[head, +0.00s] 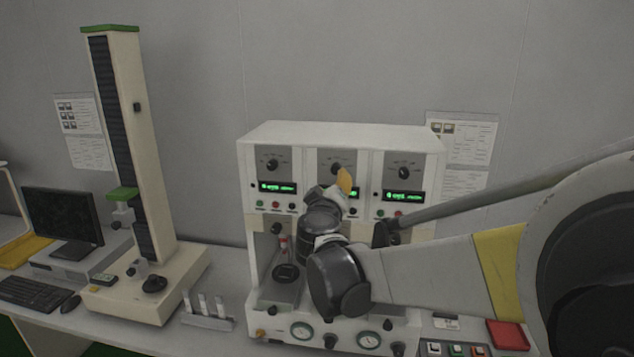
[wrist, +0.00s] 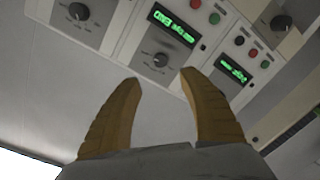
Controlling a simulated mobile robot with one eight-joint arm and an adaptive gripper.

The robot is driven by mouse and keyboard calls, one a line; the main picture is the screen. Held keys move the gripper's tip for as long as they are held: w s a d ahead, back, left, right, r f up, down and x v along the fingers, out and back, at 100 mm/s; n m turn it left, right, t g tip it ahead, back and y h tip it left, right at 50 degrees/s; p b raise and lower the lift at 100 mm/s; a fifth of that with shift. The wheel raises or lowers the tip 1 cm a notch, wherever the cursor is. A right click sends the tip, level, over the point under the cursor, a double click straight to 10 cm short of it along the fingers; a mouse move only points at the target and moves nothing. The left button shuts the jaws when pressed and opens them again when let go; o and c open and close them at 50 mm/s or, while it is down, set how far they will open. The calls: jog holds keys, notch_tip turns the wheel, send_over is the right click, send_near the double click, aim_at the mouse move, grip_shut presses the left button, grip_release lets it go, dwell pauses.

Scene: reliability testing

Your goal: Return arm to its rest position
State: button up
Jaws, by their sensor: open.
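My gripper (wrist: 156,78) shows in the wrist view as two yellow-orange fingers spread apart, with nothing between them. In the head view my gripper (head: 345,181) is partly hidden behind my wrist, with a yellow finger showing in front of the middle panel of a white test machine (head: 340,133). My arm reaches in from the right side. The machine has three panels with knobs and green displays, which also show in the wrist view (wrist: 160,60). My arm covers part of the machine's middle and right bays. I cannot tell the exact gap between fingers and panel.
A tall tester column (head: 125,150) stands to the left, with a monitor (head: 62,217) and keyboard (head: 38,292) beyond it. A small rack (head: 207,320) sits before the machine's left side. A red tray (head: 507,335) lies at the right. Space above the machine is clear.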

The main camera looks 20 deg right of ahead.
dwell(0.3)
jog(key=s+a+f+m+g+y+b, duration=0.2)
jog(key=s+f+m+g+b, duration=0.15)
jog(key=s+f+b, duration=0.8)
jog(key=s+a+f+g+y+b, duration=0.1)
jog(key=s+a+f+y+b, duration=0.1)
jog(key=s+a+f, duration=0.2)
jog(key=s+a+f+n+g+y+b, duration=0.1)
jog(key=s+a+f+g+y+b, duration=0.1)
jog(key=s+a+f, duration=0.2)
jog(key=s+a+f+g+y+b, duration=0.1)
jog(key=s+a+f+y+b, duration=0.1)
jog(key=s+a+f, duration=0.3)
jog(key=s+f+y, duration=0.1)
jog(key=s+f, duration=0.3)
jog(key=f, duration=0.5)
jog(key=shift+s+f, duration=0.25)
jog(key=shift+f, duration=0.05)
jog(key=shift+a, duration=0.1)
